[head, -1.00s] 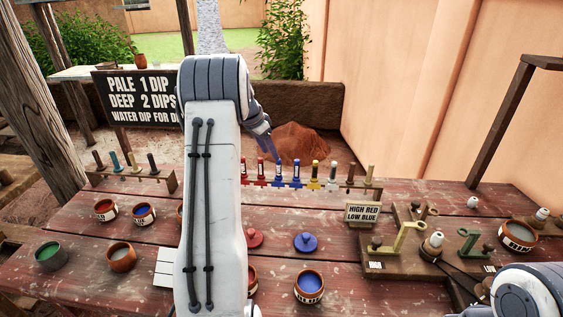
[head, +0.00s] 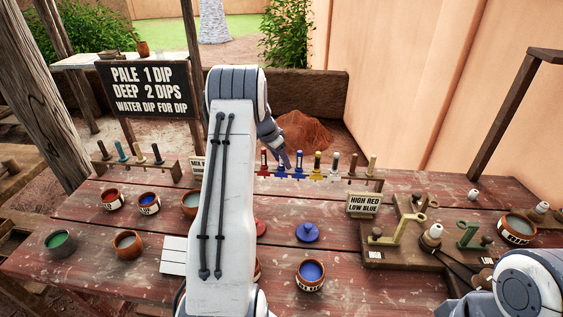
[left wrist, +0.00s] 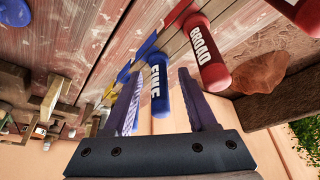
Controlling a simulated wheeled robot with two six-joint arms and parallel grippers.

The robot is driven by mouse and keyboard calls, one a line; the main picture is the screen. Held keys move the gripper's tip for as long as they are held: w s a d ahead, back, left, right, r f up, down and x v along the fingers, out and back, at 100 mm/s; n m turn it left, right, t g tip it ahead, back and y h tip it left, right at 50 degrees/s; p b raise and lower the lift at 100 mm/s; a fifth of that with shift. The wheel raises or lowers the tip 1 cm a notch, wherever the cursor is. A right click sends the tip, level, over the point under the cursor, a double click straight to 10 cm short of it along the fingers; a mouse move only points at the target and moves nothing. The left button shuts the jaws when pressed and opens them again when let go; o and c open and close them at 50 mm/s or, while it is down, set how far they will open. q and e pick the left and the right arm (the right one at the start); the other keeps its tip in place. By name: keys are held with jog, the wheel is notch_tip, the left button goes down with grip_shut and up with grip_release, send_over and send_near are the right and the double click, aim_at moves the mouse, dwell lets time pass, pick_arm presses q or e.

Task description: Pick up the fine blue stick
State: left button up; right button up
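The fine blue stick (left wrist: 157,88), lettered FINE, stands in the rack and lies between the fingers of my left gripper (left wrist: 161,78) in the left wrist view. The fingers are open, with a gap showing on both sides of the stick. In the head view my left gripper (head: 284,158) is over the rack at the blue sticks and partly covers them. A red stick lettered BROAD (left wrist: 207,55) is right beside the right finger in the wrist view. My right arm is at the lower right; its gripper is too unclear to read.
The rack (head: 345,179) also holds yellow, white and brown sticks close by. A blue lid (head: 308,233) and a pot of blue (head: 311,275) are nearer on the table. A sign (head: 365,203) reads HIGH RED, LOW BLUE. My left arm hides part of the table.

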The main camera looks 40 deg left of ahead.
pick_arm(q)
grip_shut()
notch_tip(320, 180, up, 10)
jog(key=shift+r+b, duration=0.1)
jog(key=shift+b, duration=0.4)
jog(key=shift+d, duration=0.1)
